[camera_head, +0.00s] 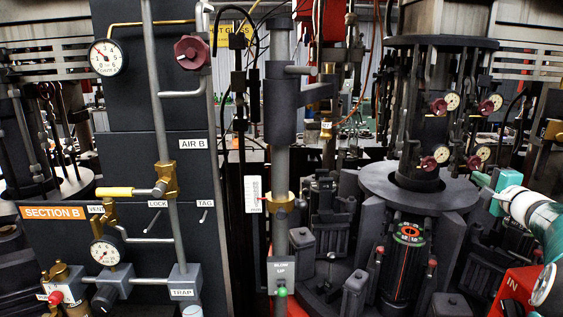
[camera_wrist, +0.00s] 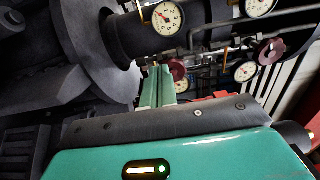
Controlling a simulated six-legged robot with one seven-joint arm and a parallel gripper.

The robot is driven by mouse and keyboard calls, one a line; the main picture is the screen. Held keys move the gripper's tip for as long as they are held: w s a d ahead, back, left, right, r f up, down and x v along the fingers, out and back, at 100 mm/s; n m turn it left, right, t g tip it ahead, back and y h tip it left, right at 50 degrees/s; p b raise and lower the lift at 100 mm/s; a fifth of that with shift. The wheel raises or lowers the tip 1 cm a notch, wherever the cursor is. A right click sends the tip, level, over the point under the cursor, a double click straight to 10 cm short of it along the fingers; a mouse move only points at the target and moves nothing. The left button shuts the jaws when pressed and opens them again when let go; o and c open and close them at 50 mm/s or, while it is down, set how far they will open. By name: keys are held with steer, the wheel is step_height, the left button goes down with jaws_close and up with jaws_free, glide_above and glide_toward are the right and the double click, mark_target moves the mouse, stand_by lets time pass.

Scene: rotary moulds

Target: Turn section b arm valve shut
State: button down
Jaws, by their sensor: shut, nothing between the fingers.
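The Section B panel (camera_head: 150,100) stands at the left in the head view, with an orange "SECTION B" label (camera_head: 54,212). A brass valve with a yellow lever (camera_head: 115,191) sits on its vertical pipe, the lever lying level, across the pipe. No label reading "arm" can be made out. My gripper (camera_head: 482,179) is shut and empty at the right edge, well away from the panel. In the wrist view its fingers (camera_wrist: 158,88) point towards a dark red knob (camera_wrist: 177,70); contact cannot be told.
A dark column with several gauges and red knobs (camera_head: 438,107) stands right of centre, above a round dark plate (camera_head: 418,187). A black mould with an orange ring (camera_head: 408,234) stands below it. A grey post (camera_head: 281,150) and cables stand between panel and column. Free room is tight.

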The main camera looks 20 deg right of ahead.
steer(key=shift+x, duration=2.55)
steer(key=shift+s+r, duration=0.1)
steer(key=shift+r, duration=0.95)
steer(key=shift+d+r, duration=0.15)
steer(key=shift+r, duration=0.25)
steer(key=shift+a+r, duration=0.15)
steer(key=shift+a, duration=0.2)
glide_toward(470, 161)
steer(key=shift+w+a+r, duration=0.2)
steer(key=shift+w+a, duration=0.1)
steer(key=shift+w, duration=0.3)
steer(key=shift+w+a+r, duration=0.2)
steer(key=shift+w+a, duration=0.15)
steer(key=shift+w, duration=0.25)
